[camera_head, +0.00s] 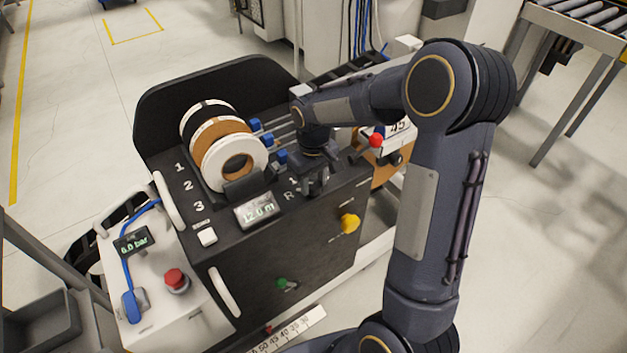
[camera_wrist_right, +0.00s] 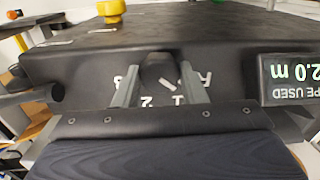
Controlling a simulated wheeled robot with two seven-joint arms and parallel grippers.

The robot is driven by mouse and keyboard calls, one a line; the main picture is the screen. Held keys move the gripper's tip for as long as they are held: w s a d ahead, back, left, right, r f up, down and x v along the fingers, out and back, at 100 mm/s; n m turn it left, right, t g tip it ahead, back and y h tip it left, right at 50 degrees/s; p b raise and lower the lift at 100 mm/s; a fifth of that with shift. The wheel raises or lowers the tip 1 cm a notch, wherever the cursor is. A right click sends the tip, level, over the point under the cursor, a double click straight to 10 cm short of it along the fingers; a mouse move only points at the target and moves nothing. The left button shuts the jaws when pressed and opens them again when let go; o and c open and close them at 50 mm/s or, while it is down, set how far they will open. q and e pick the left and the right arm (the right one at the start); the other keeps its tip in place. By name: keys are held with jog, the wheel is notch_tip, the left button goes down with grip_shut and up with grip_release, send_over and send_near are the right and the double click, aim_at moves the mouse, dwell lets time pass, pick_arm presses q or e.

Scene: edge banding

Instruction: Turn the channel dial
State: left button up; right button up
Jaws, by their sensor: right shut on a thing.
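The black channel dial (camera_wrist_right: 158,72) sits on the dark panel of the machine (camera_head: 290,240). In the right wrist view it stands between the two grey fingers of my right gripper (camera_wrist_right: 160,92), which is shut on it. A short white line shows at the dial, slanting towards the 1. The marks 3, 2, 1 and R lie around the dial, upside down in that view. In the head view my right gripper (camera_head: 315,182) points down at the panel, and hides the dial and most of its marks. My left gripper is not in view.
A tape display (camera_head: 257,211) reads 12.0 m beside the gripper. Several tape rolls (camera_head: 228,150) stand behind it. A yellow knob (camera_head: 350,223), green knob (camera_head: 283,283), red ball (camera_head: 376,141) and red button (camera_head: 176,280) stick out nearby.

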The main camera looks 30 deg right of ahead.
aim_at(314, 183)
jog(key=m, duration=0.4)
jog(key=shift+m, duration=0.3)
dwell(0.3)
jog(key=o, duration=1)
notch_tip(314, 183, up, 8)
jog(key=shift+f+p, duration=0.1)
jog(key=shift+p, duration=0.2)
